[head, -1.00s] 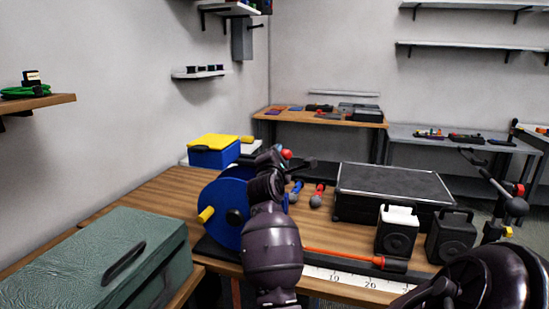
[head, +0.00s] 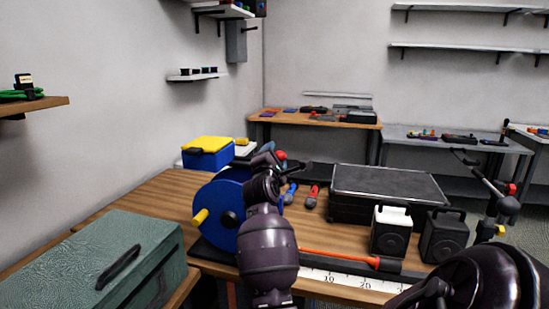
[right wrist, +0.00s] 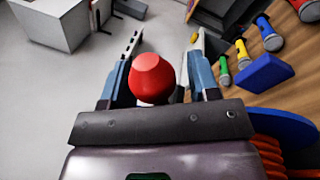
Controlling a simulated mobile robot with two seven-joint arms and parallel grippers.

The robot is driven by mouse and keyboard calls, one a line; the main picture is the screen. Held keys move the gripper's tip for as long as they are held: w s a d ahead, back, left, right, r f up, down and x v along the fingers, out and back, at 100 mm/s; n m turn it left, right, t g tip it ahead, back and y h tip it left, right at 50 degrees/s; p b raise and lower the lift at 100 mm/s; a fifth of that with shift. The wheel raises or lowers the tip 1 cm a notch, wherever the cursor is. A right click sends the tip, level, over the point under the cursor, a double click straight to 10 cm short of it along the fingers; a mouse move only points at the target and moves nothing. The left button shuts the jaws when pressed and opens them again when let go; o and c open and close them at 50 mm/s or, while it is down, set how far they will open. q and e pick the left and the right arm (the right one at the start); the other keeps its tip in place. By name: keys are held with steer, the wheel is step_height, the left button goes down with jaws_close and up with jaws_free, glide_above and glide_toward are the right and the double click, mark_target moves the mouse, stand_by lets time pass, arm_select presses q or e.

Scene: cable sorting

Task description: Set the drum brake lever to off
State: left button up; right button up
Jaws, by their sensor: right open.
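The cable drum (head: 222,212) stands on the wooden bench, with a blue flange and a yellow handle. A red knob (head: 281,155), which looks like the end of the brake lever, shows above the drum beside my right gripper (head: 290,164). In the right wrist view the red knob (right wrist: 152,75) sits between the open fingers of the gripper, nearer the left finger; I cannot tell if they touch. The lever's shaft and its off mark are hidden. The drum's blue edge (right wrist: 290,128) and orange cable (right wrist: 270,155) show at lower right there. My left gripper is not in view.
A green toolbox (head: 75,265) is at front left. A blue and yellow box (head: 207,157) stands behind the drum. A black case (head: 385,190), a white-fronted block (head: 390,228) and a black block (head: 443,238) stand to the right.

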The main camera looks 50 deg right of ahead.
step_height(320, 180, up, 20)
steer(key=p, duration=0.4)
steer(key=shift+c, duration=0.3)
